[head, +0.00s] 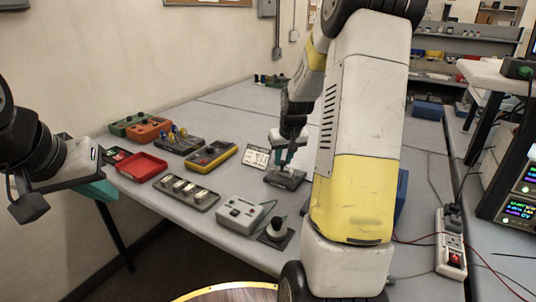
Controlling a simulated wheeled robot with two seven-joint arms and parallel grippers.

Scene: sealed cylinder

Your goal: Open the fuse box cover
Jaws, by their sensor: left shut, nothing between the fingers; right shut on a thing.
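My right arm comes down from the top right, and its gripper (284,160) is over a small dark box (286,179) near the middle of the table. This may be the fuse box; the label is too small to tell. The gripper is shut on a small part at the top of this box, mostly hidden by the fingers. A white panel with dark marks (257,157) stands tilted just left of the box; I cannot tell whether it is joined to it.
Left of the box are a yellow-rimmed tray (210,157), a red tray (141,167), a grey tray of metal cylinders (187,193) and a grey switch box (240,214). A power strip (452,245) with cables lies at the right. My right arm hides the table's middle right.

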